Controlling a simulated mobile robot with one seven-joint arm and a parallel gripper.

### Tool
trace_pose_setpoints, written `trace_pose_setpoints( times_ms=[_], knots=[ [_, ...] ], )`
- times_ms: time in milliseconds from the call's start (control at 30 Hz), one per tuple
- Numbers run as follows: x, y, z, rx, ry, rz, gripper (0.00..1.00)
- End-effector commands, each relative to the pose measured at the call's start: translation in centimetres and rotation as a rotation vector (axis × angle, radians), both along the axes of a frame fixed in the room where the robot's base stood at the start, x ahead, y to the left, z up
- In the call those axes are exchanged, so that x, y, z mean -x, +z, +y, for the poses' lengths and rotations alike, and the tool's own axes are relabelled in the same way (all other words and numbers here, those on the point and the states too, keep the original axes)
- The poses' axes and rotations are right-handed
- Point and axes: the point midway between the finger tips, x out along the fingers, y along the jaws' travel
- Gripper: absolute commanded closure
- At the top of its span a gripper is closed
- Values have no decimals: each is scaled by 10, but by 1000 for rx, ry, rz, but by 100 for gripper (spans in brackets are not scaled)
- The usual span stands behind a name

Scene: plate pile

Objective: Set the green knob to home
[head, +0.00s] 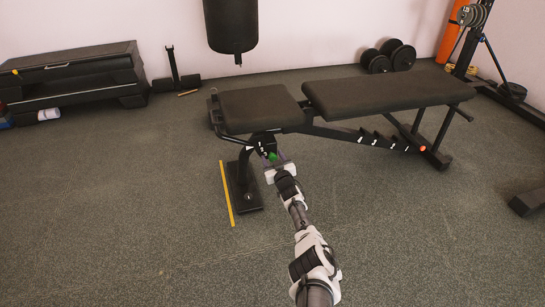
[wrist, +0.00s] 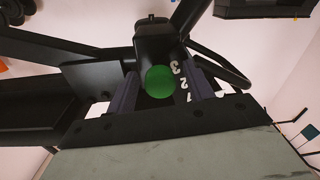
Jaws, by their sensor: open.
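The green knob (wrist: 160,82) sits on the black post of the weight bench, beside white numbers 3, 2 and 1. My gripper (wrist: 163,85) is open, with one dark finger on each side of the knob in the wrist view. Whether the fingers touch it I cannot tell. In the head view my gripper (head: 275,162) reaches up to the bench from the front. The far side of the knob is hidden.
A yellow stick (head: 227,193) lies on the floor left of the bench's foot (head: 243,190). A punching bag (head: 231,25) hangs behind the bench. Dumbbells (head: 389,56) and a stack of step platforms (head: 72,78) stand along the wall. The floor in front is clear.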

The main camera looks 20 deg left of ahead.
Motion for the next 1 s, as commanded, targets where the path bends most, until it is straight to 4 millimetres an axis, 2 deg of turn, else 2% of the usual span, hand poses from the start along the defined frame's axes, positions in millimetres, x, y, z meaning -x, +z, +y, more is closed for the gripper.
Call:
trace_pose_setpoints(
  times_ms=[233, 1000],
  knots=[
    [20, 8, -15, -2, -1, 2, 48],
    [99, 4, -73, -1, -1, 0, 48]
  ],
)
